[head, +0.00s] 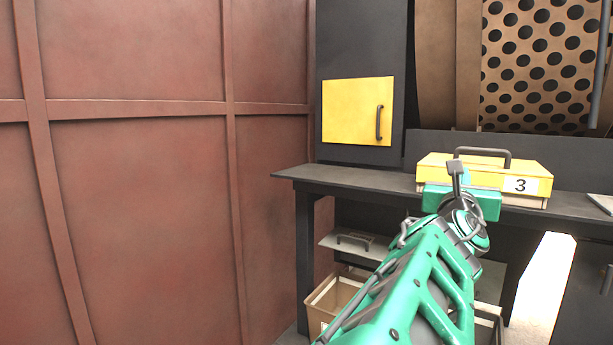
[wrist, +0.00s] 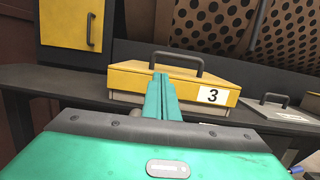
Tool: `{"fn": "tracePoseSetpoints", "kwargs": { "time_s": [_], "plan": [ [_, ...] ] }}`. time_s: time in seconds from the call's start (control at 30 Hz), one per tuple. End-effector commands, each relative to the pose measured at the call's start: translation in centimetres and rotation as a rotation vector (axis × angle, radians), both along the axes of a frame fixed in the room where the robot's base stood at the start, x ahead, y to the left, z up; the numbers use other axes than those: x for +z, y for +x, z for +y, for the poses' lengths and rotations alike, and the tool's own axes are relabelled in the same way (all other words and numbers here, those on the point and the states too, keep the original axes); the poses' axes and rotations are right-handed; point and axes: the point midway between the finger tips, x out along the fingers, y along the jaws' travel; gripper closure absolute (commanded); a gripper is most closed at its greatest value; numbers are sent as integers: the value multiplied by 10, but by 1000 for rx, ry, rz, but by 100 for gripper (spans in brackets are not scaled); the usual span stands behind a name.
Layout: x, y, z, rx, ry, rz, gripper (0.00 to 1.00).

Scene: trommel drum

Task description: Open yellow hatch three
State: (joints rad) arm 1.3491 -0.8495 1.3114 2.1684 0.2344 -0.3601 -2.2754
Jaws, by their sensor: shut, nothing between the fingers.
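Yellow hatch three (head: 480,163) is a low yellow lid with a dark bar handle on top and a white label "3" at its right front. It lies closed on a pale box on the dark bench. It also shows in the wrist view (wrist: 140,75), with its handle (wrist: 178,62) at the back. My gripper (head: 457,168) is in front of the hatch, with its fingers together. In the wrist view the shut fingers (wrist: 161,88) overlap the hatch's front; I cannot tell whether they touch it. Nothing is held.
A yellow door (head: 352,112) with a vertical handle is on the dark panel at left. The bench (head: 345,178) is bare left of the hatch. A grey lid (wrist: 275,110) lies right of it. A cardboard box (head: 335,297) stands under the bench. A perforated drum (head: 540,60) is behind.

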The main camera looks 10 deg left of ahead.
Motion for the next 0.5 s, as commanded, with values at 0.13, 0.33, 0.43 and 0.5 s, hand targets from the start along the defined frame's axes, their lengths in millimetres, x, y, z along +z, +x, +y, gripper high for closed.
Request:
{"fn": "tracePoseSetpoints", "kwargs": {
  "time_s": [0.13,0.33,0.43,0.5],
  "plan": [
    [2,0,-9,-39,10,-17,100],
    [7,20,-17,-40,14,-17,100],
    [10,34,-22,-39,13,-17,100],
    [12,44,-25,-39,13,-17,100]
  ]
}}
